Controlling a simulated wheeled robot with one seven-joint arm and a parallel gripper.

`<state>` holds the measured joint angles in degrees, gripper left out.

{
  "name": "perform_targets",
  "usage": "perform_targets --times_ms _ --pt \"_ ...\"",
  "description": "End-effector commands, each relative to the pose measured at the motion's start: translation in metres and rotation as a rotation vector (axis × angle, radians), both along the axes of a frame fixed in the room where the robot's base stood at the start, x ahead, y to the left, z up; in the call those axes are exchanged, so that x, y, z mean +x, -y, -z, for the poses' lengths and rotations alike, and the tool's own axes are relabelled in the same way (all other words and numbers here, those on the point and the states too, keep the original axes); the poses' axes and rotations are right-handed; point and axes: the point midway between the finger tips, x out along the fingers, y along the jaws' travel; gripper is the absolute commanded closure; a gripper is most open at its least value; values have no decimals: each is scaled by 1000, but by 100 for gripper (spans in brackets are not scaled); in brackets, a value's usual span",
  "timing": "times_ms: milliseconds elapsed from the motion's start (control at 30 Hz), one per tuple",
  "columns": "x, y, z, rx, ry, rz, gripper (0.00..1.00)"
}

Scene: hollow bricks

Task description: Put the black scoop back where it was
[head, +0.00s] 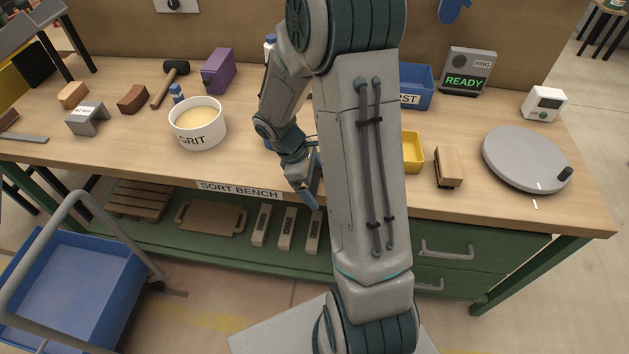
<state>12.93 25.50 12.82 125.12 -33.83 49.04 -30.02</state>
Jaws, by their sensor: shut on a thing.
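My gripper (308,190) is at the front edge of the wooden bench, left of my big arm link, pointing down. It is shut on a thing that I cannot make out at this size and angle. No black scoop can be made out anywhere in view; part of the bench is hidden behind my arm. A white tub (198,128) marked GRIT, filled with pale grit, stands on the bench left of my gripper.
The bench (110,160) also holds a mallet (166,84), a purple box (218,72), a yellow tray (413,152), a brush-like block (449,166), a blue bin (416,84) and a grey turntable (526,158). A blue cart (70,285) stands at front left.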

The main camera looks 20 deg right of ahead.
Motion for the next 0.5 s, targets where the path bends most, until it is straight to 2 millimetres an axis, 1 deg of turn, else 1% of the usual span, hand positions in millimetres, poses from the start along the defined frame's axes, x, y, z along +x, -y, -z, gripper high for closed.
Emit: perform_targets --times_ms 200,233,267,500 --pt "0 0 4 0 0 0 40" --pt "0 0 4 0 0 0 4" --pt "0 0 3 0 0 0 0" --pt "0 0 2 0 0 0 0"
